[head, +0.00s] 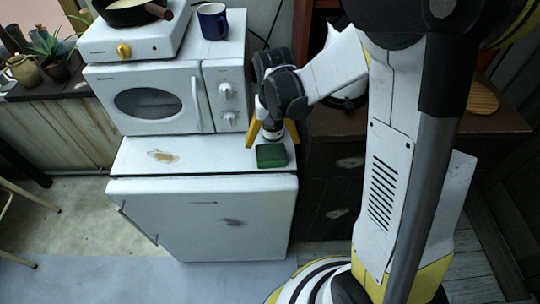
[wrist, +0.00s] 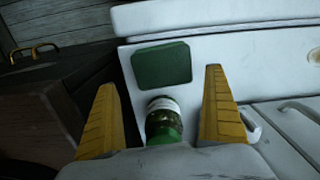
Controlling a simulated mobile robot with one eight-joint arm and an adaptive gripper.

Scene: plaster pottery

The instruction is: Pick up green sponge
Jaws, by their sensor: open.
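The green sponge (head: 271,155) lies flat on the white top of a small fridge (head: 210,158), near its right edge. In the wrist view the sponge (wrist: 162,65) shows ahead of the fingertips, roughly between them. My gripper (head: 272,140) is open, with its yellow fingers pointing down just behind the sponge. In the wrist view the gripper (wrist: 160,82) holds nothing. A small bottle or jar (wrist: 164,120) with a green lower part and pale band shows between the fingers, nearer than the sponge. I cannot tell whether the fingers touch it.
A white microwave (head: 165,98) stands behind the fridge's free top, left of my gripper. On it are a hot plate (head: 130,45) with a dark pan (head: 128,12) and a blue mug (head: 212,22). A dark cabinet (head: 330,180) stands right of the fridge. The fridge top left of the sponge is clear except for a brown stain.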

